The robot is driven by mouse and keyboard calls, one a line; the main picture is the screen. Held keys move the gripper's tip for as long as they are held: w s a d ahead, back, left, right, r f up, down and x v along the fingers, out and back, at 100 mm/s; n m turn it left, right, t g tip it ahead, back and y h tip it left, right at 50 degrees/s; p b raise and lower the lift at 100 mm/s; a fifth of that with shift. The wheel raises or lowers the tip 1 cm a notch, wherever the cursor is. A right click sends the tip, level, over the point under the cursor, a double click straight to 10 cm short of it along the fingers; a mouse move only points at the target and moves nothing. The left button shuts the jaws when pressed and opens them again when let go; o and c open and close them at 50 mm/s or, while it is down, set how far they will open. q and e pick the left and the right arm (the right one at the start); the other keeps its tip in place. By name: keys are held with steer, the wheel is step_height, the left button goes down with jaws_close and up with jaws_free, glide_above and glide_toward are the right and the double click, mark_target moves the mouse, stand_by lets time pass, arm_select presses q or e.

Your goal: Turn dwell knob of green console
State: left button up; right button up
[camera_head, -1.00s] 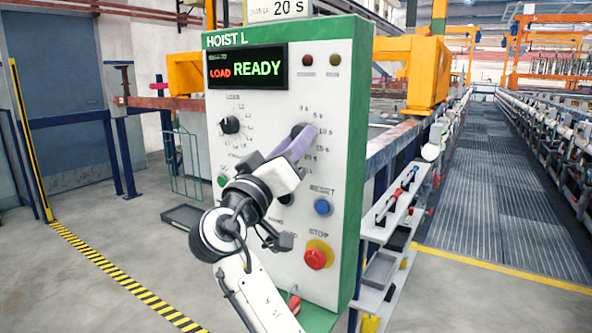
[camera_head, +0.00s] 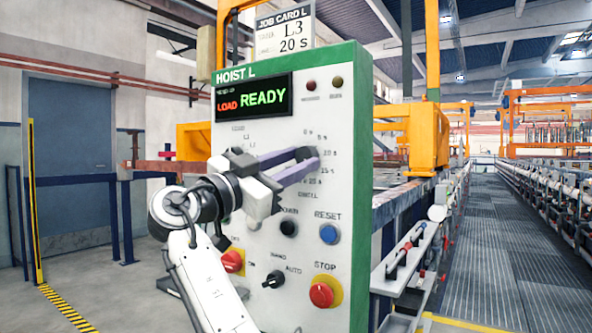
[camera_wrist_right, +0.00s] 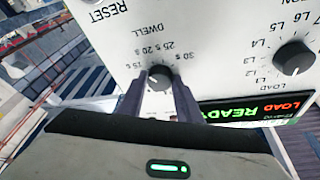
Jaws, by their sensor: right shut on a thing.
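The green-framed white console (camera_head: 356,90), marked HOIST L, stands upright in front of me. Its display (camera_head: 253,98) reads LOAD READY. My right gripper (camera_head: 308,163) reaches in from the lower left, with its purple-grey fingers at the dwell dial. In the right wrist view, the dark dwell knob (camera_wrist_right: 160,77) sits between the two fingertips (camera_wrist_right: 160,92), under the inverted DWELL label. The gripper is shut on the knob. Numbers in seconds ring the dial, some covered by the fingers. I cannot read the knob's pointer. My left gripper is out of view.
A job card (camera_head: 285,32) above the console reads L3 and 20 s. A blue RESET button (camera_head: 329,234), a red STOP button (camera_head: 321,295) and a black selector (camera_head: 274,281) sit below the dial. The load selector knob (camera_wrist_right: 292,57) shows in the wrist view.

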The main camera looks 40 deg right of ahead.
steer(key=shift+m+g, duration=0.4)
steer(key=shift+m, duration=0.6)
steer(key=shift+w+m, duration=0.1)
steer(key=shift+m, duration=0.3)
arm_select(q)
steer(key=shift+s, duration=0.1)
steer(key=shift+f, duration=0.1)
arm_select(e)
steer(key=o, duration=1)
steer(key=shift+o, duration=0.2)
steer(key=shift+a, duration=0.15)
arm_select(q)
steer(key=shift+p, duration=0.3)
arm_select(e)
steer(key=v, duration=1)
steer(key=shift+r, duration=0.15)
steer(key=shift+a, duration=0.1)
